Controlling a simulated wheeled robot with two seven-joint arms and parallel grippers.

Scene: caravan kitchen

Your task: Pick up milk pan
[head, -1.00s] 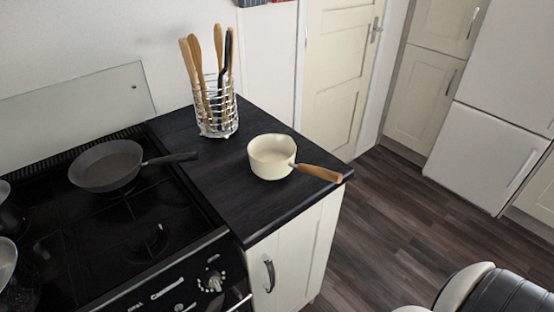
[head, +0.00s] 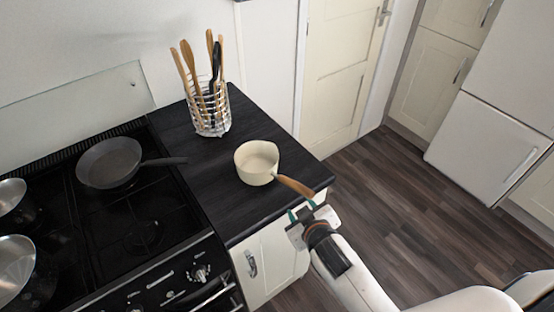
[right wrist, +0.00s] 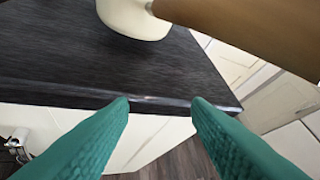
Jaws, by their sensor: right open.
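The cream milk pan (head: 257,163) stands upright on the black worktop, its wooden handle (head: 296,187) pointing right and toward me past the worktop's corner. My right gripper (head: 301,209) is open at the worktop's front edge, just below the handle's end. In the right wrist view the two green fingers (right wrist: 160,105) are apart with nothing between them. The handle (right wrist: 245,28) crosses the top right of that view, beyond the fingertips, and part of the pan (right wrist: 133,17) shows at the top. My left gripper is not in view.
A wire holder (head: 212,112) with wooden utensils stands behind the pan on the worktop (head: 225,205). A dark frying pan (head: 110,163) sits on the hob at left, with steel pans (head: 12,265) at the far left. Floor (head: 400,190) is open at right.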

